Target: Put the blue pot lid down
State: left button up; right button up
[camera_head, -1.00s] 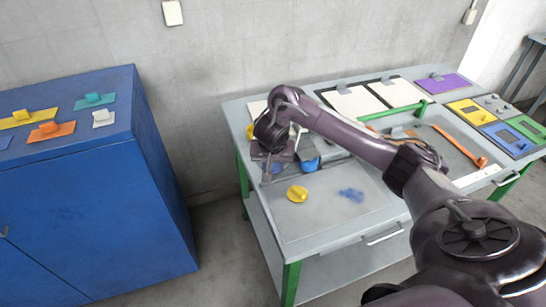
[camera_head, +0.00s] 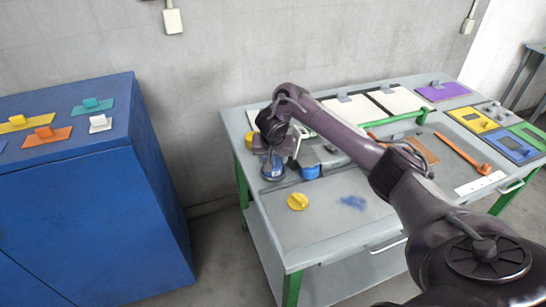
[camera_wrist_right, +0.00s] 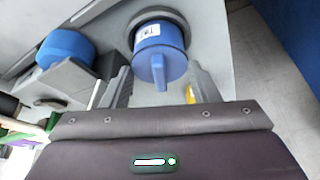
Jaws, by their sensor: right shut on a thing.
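The blue pot lid (camera_head: 272,172) hangs under my right gripper (camera_head: 272,153), at the left end of the table. In the right wrist view the lid (camera_wrist_right: 160,45) is a blue cylinder with a white label and a narrow tab, with a dark grey round rim behind it. The right gripper (camera_wrist_right: 161,90) has a finger on each side of the tab and is shut on the lid. I cannot tell whether the rim touches the table. My left gripper is not in view.
A blue round piece (camera_head: 310,171) stands close right of the lid. The table's front left is mostly clear. A blue cabinet (camera_head: 90,215) stands left.

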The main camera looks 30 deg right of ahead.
jog(key=o, duration=1)
jog(key=shift+f, duration=0.1)
jog(key=shift+c, duration=0.2)
jog(key=shift+r, duration=0.25)
jog(key=p+v, duration=0.9)
jog(key=v, duration=0.3)
jog(key=shift+p, duration=0.35)
jog(key=shift+f, duration=0.1)
